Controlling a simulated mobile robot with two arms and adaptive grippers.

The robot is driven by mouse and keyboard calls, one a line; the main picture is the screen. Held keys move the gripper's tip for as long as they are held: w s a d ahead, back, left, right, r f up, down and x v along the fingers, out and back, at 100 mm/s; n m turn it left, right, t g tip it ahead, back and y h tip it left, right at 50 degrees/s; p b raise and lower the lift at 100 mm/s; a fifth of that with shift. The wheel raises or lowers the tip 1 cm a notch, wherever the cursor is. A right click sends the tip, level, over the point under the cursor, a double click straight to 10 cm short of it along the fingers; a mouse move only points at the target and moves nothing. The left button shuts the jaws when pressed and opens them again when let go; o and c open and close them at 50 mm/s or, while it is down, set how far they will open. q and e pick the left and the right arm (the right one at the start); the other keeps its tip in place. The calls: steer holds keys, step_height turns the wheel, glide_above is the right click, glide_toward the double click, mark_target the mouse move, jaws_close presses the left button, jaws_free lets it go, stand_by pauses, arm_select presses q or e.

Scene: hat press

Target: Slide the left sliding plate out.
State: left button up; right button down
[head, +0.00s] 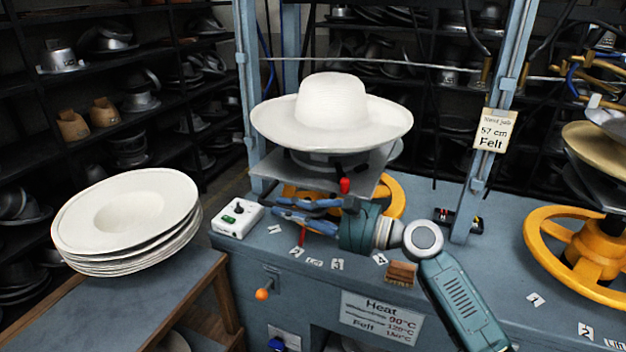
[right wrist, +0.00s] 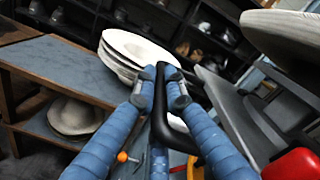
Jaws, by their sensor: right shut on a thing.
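The left sliding plate (head: 368,178) is a grey metal sheet beneath a white wide-brimmed hat (head: 332,112) on the left press. It also shows in the right wrist view (right wrist: 232,112), right of my fingers. My right gripper (head: 282,208) is in front of and below the plate, fingers pointing left. In the right wrist view my right gripper (right wrist: 164,84) has its fingertips closed around a black handle (right wrist: 159,118). The handle's join with the plate is not clear. My left gripper is not in view.
A stack of white hat blanks (head: 125,222) lies on a side table (head: 60,315) at left. A red knob (head: 345,186) stands close above my right gripper. A white control box (head: 237,218), a brush (head: 401,273) and yellow handwheels (head: 590,250) are around the bench.

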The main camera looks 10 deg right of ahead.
arm_select(q)
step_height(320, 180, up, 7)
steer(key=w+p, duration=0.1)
steer(key=p, duration=0.4)
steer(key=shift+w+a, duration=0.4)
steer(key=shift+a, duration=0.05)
arm_select(e)
steer(key=s+a, duration=0.6)
steer(key=s, duration=0.4)
steer(key=shift+a+f, duration=0.25)
steer(key=shift+a, duration=0.15)
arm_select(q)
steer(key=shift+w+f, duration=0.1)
arm_select(e)
steer(key=c, duration=1.8)
jaws_free()
steer(key=shift+c, duration=0.2)
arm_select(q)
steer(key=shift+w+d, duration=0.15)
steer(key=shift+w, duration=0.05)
arm_select(e)
steer(key=shift+s+r, duration=0.1)
steer(key=shift+r, duration=0.05)
